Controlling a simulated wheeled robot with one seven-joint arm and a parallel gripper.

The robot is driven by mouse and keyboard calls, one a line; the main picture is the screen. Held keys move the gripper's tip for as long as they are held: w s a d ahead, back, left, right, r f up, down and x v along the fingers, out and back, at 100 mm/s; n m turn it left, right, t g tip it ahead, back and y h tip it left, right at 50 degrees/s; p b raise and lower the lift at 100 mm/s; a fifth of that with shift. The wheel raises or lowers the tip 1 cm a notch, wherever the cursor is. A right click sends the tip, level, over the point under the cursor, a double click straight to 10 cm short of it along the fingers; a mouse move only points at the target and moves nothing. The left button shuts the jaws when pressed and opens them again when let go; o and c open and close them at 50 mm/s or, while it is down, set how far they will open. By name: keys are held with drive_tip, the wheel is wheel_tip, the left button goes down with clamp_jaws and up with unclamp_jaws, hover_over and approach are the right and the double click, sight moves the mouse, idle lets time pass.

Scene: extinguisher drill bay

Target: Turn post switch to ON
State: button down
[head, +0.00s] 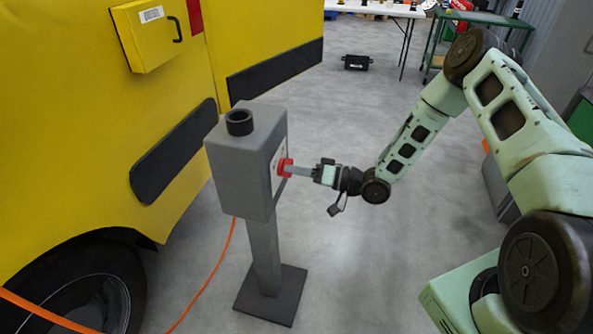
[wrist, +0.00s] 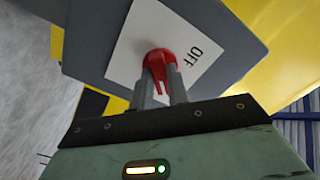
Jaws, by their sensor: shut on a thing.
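The post switch is a grey box (head: 236,165) on a grey post with a dark square foot, beside the yellow vehicle. Its red knob (head: 285,167) is on the right-hand face, over a white label plate. In the wrist view the red knob (wrist: 160,62) sits on the white plate (wrist: 143,38), where the word OFF is readable to the right of the knob. An ON mark is not visible. My gripper (head: 296,170) reaches the knob from the right. Its two fingers (wrist: 160,88) are shut on the knob's red grip, one on each side.
The yellow vehicle (head: 90,110) stands close on the left, with a dark wheel below. A white table (head: 375,8) and green bench (head: 480,20) stand at the back.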

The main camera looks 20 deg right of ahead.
drive_tip(key=c, duration=1.4)
unclamp_jaws()
drive_tip(key=shift+o, duration=0.2)
drive_tip(key=b+v, duration=0.1)
drive_tip(key=v, duration=1.6)
drive_tip(key=shift+s+d+b, duration=0.15)
drive_tip(key=shift+d+b, duration=0.05)
drive_tip(key=shift+b, duration=0.2)
